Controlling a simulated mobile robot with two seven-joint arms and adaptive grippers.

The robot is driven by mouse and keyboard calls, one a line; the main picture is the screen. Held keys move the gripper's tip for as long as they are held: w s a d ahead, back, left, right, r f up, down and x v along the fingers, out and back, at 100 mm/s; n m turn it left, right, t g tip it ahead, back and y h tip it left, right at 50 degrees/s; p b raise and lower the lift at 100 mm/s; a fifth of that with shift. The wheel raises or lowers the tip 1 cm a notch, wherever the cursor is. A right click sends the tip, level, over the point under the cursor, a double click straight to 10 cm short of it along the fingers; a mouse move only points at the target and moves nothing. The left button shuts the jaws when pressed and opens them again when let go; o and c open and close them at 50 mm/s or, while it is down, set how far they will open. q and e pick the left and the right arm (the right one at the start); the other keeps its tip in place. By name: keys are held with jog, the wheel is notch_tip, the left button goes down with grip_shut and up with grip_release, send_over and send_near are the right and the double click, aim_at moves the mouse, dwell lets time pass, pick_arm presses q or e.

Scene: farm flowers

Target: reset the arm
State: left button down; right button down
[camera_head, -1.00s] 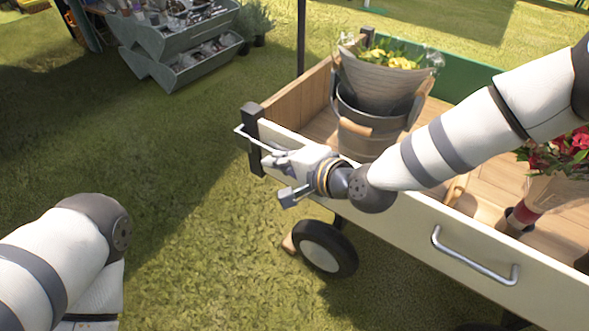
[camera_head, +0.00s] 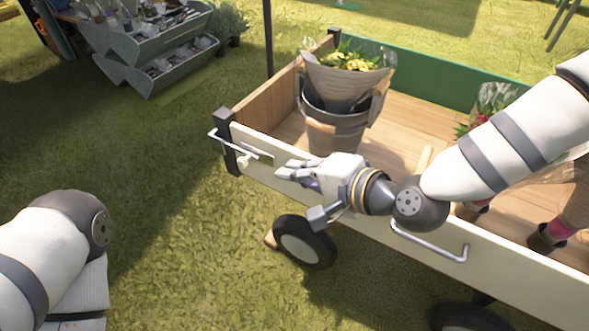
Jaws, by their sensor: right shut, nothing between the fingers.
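My right arm comes in from the right over the wagon. My right gripper (camera_head: 283,172) is shut and empty, pointing left, in front of the wagon's cream side board (camera_head: 480,251) and below the bucket. My left arm (camera_head: 52,250) shows at the lower left over the grass, folded. Its gripper is out of the picture.
The wooden wagon holds a metal bucket (camera_head: 333,135) with wrapped yellow flowers (camera_head: 350,60) and, partly behind my right arm, red flowers (camera_head: 465,130). A metal handle (camera_head: 432,248) and a wheel (camera_head: 303,242) are close to my right arm. A tiered tool box (camera_head: 150,45) stands at the back left. Grass between is clear.

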dwell(0.3)
